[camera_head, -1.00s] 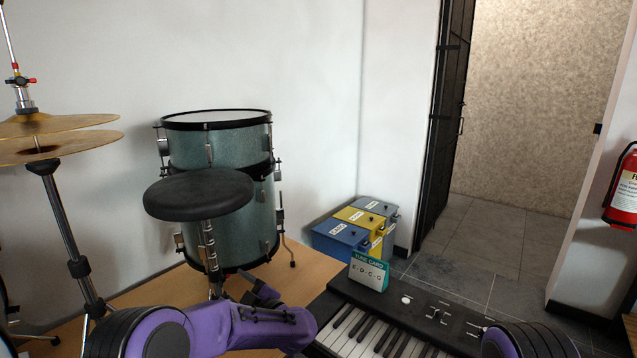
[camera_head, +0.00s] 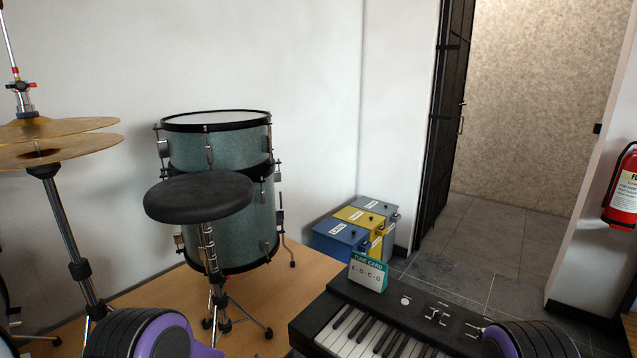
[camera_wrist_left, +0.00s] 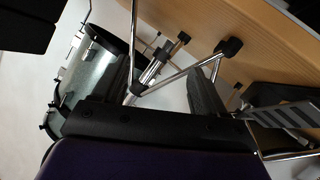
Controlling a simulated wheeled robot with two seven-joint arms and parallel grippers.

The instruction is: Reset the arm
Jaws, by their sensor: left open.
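My left arm (camera_head: 150,335), purple and black, shows only at the bottom edge of the head view, left of the keyboard; its gripper is below that picture. In the left wrist view my left gripper (camera_wrist_left: 163,72) is open, its two black fingers apart. Chrome stool legs (camera_wrist_left: 180,75) show beyond and between the fingers, and I see nothing held. My right arm (camera_head: 530,340) shows as a black rounded part at the bottom right of the head view. My right gripper is out of view.
A drum stool (camera_head: 199,197), drums (camera_head: 218,160) and cymbals (camera_head: 50,150) stand left on a wooden platform (camera_head: 300,265). Blue, yellow and grey boxes (camera_head: 355,232) sit by the wall.

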